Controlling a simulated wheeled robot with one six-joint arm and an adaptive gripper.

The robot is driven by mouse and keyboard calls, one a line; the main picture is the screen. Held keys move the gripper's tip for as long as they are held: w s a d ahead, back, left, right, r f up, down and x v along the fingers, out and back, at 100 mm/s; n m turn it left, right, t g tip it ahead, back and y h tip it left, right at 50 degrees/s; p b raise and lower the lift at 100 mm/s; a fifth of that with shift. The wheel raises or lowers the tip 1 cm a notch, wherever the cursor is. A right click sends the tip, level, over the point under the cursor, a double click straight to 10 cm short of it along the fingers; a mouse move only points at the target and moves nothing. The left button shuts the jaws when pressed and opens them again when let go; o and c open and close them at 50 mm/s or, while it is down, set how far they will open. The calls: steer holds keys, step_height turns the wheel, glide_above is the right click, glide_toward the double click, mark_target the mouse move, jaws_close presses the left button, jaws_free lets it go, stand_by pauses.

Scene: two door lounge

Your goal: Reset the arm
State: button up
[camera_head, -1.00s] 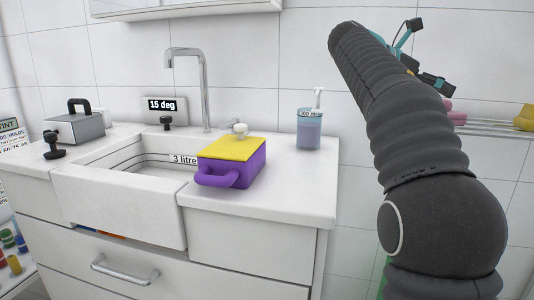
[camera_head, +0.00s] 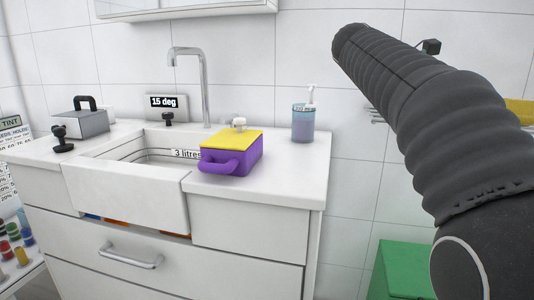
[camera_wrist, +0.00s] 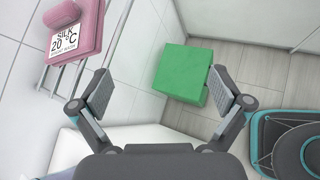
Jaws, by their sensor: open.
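My gripper (camera_wrist: 160,95) shows in the wrist view with its two fingers spread wide apart and nothing between them. It is open and empty, above the floor area by the tiled wall. In the head view my arm rises at the right, and the gripper is mostly hidden behind it; only a small dark part shows past the arm.
A white counter (camera_head: 285,183) holds a purple box with a yellow lid (camera_head: 230,156), a soap dispenser (camera_head: 303,122) and a grey box (camera_head: 82,122). A green box (camera_wrist: 182,72) stands on the floor. A pink item labelled 20 °C (camera_wrist: 75,28) hangs on a wall rail.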

steer(key=s+a+f+m+y, duration=0.3)
steer(key=s+a+f+m, duration=0.2)
steer(key=s+f, duration=0.3)
steer(key=s+a+f+m+t+y, duration=0.1)
steer(key=s+a+f+m+y, duration=0.3)
steer(key=s+f, duration=0.5)
steer(key=s+a+f+m+y, duration=0.3)
steer(key=s+a+f+m, duration=0.4)
steer(key=f, duration=0.6)
steer(key=shift+s+a+f+m+t+y, duration=0.2)
steer(key=shift+s+f+m+t+y, duration=0.15)
steer(key=shift+s, duration=0.65)
